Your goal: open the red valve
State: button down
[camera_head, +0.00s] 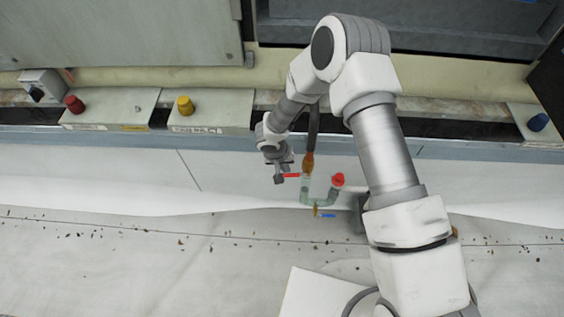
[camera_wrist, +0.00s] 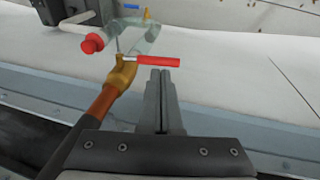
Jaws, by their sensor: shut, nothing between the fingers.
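The red valve handle (camera_head: 291,175) is a short red lever beside a brass fitting (camera_head: 308,162) on a greenish pipe assembly (camera_head: 320,203). In the wrist view, the red handle (camera_wrist: 158,61) points right from the brass fitting (camera_wrist: 122,75). My gripper (camera_head: 279,179) is at the handle's left end in the head view. In the wrist view, my gripper (camera_wrist: 161,74) is shut and empty, with its fingertips right at the handle's near side. I cannot tell whether they touch it.
A red round cap (camera_head: 338,180) and a small blue lever (camera_head: 327,215) are on the same pipework. A dark hose (camera_head: 313,128) runs up from the brass fitting. Boxes with red (camera_head: 74,104), yellow (camera_head: 185,105) and blue (camera_head: 538,122) knobs line the back. The pale surface to the left is clear.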

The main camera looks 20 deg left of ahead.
aim_at(287, 176)
jog(key=shift+x, duration=1.8)
jog(key=shift+r, duration=0.1)
jog(key=shift+b, duration=0.4)
